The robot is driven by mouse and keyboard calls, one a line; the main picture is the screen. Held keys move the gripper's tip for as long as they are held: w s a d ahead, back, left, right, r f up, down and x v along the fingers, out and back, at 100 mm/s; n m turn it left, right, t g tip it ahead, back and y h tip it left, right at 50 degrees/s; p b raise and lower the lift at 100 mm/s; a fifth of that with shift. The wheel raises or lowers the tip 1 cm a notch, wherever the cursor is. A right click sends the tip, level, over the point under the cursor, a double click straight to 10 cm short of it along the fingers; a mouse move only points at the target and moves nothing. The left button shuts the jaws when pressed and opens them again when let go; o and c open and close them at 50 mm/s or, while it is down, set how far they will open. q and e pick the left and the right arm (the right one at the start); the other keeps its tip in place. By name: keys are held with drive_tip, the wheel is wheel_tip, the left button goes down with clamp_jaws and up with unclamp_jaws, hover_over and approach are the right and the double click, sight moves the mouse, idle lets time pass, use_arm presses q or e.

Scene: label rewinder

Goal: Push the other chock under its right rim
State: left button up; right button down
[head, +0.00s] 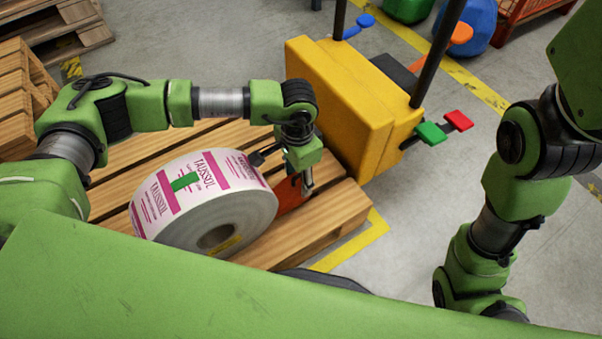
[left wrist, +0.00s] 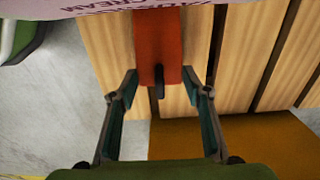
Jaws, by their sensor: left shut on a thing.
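A large white label roll (head: 213,200) with pink print and a green strip lies on its round side on a wooden pallet (head: 340,205). An orange-red chock (head: 289,196) lies on the pallet at the roll's right side. In the left wrist view the chock (left wrist: 157,45) has a dark peg, and its far end passes out of sight by the roll's edge (left wrist: 90,8). I cannot tell whether they touch. My left gripper (head: 307,190) is shut on the chock's near end, one finger on each side (left wrist: 159,80). No second chock shows. My right gripper is out of view.
A yellow machine (head: 345,105) with dark posts and coloured pedals stands close behind the pallet's right end. Blue and green containers (head: 480,25) are at the back. Other pallets (head: 55,30) stand at the left. Grey floor is free at the right.

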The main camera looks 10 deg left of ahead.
use_arm(q)
drive_tip(key=shift+s, duration=0.1)
drive_tip(key=o, duration=1.1)
drive_tip(key=shift+o, duration=0.4)
wheel_tip(320, 180, up, 12)
